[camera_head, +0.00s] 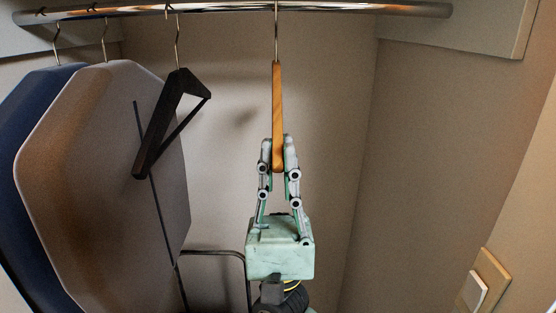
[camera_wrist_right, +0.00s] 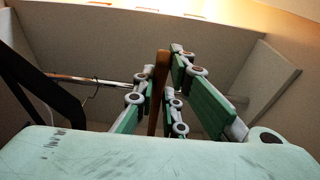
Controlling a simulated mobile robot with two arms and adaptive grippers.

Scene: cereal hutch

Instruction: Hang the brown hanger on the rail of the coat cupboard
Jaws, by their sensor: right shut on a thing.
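The brown hanger (camera_head: 278,100) is seen edge-on in the head view, upright, with its metal hook reaching up to the rail (camera_head: 330,9). The hook appears to be at the rail; I cannot tell for sure that it rests over it. My right gripper (camera_head: 278,160) is shut on the lower part of the brown hanger, below the rail. In the right wrist view the hanger (camera_wrist_right: 159,90) stands between the fingers (camera_wrist_right: 160,100), and the rail (camera_wrist_right: 75,80) runs behind. My left gripper is not in view.
A black hanger (camera_head: 178,115) hangs on the rail left of the brown one. Further left hang a brown-grey garment (camera_head: 90,160) and a dark blue one (camera_head: 30,100). A switch plate (camera_head: 487,283) is on the right wall. The rail right of the brown hanger is free.

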